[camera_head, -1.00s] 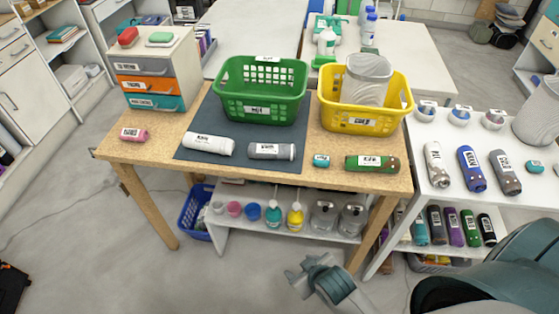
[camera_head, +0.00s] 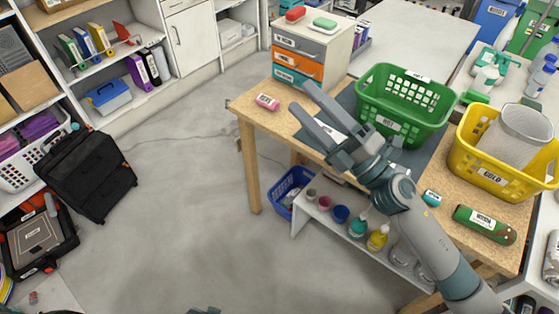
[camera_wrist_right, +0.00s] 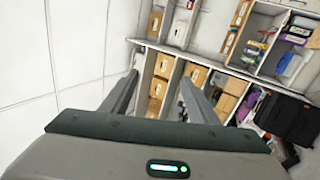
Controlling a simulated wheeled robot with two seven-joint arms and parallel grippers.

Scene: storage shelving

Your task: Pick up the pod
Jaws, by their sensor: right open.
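No label I can read says pod, so I cannot tell which item it is. A small pink labelled cylinder (camera_head: 267,102) lies at the left end of the wooden table. A small teal cylinder (camera_head: 432,197) and a green cylinder (camera_head: 485,224) lie at its right front. A white cylinder (camera_head: 332,128) on the dark mat is partly hidden by my arm. My right gripper (camera_head: 302,97) is open and empty above the table's left part, right of the pink cylinder. Its spread fingers also show in the right wrist view (camera_wrist_right: 160,88).
A green basket (camera_head: 404,130) and a yellow basket (camera_head: 466,165) stand at the table's back right. A drawer unit (camera_head: 306,66) stands at its back left. A low shelf with bottles is below.

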